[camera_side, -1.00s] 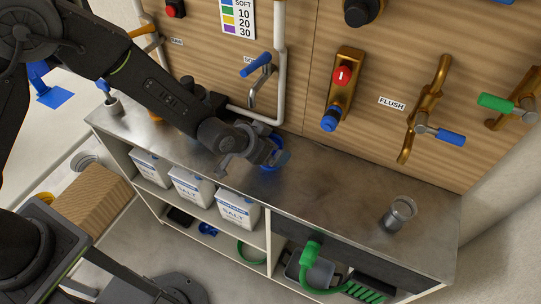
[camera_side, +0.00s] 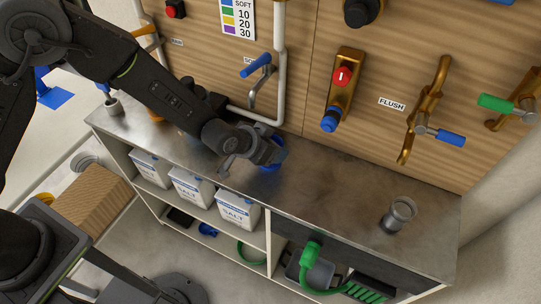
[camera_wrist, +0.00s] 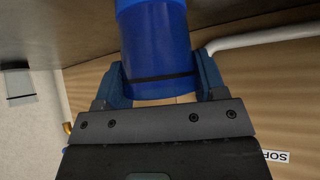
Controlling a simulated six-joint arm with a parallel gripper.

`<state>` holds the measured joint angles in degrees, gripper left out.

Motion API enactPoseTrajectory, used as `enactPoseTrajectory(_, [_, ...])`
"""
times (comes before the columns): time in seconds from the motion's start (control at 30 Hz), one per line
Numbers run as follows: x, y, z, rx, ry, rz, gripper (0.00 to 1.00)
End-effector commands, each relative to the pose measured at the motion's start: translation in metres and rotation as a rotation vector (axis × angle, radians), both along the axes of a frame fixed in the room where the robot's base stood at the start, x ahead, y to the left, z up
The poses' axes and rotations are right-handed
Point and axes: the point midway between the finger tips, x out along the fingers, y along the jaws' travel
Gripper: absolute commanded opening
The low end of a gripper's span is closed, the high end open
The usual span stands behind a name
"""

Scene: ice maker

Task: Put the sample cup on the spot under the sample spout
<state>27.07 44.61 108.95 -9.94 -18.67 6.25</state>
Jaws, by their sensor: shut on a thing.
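A blue cup-like cylinder (camera_wrist: 157,45) with a dark band fills the gap between my fingers in the wrist view. In the side view a little of the blue cup (camera_side: 278,153) shows beyond my gripper (camera_side: 266,158), which hides most of it. My gripper (camera_wrist: 160,85) is shut on it, low over the metal counter; whether the cup touches the counter I cannot tell. A wall spout with a blue lever (camera_side: 256,66) stands behind and slightly above my gripper. A label beside it is partly readable. No marked spot is visible under the spout.
A white pipe (camera_side: 281,60) runs by the spout. Salt containers (camera_side: 237,209) sit on the shelf below. A brass valve (camera_side: 423,110) juts from the wall.

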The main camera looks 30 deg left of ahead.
Motion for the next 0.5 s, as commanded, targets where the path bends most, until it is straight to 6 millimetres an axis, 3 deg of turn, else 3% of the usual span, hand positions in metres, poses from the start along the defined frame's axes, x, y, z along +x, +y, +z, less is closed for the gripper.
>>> enactPoseTrajectory(0.27, [0.001, 0.0, 0.005, -0.002, -0.002, 0.001, 0.36])
enactPoseTrajectory(0.5, [0.001, -0.001, 0.031, -0.003, -0.005, 0.001, 0.36])
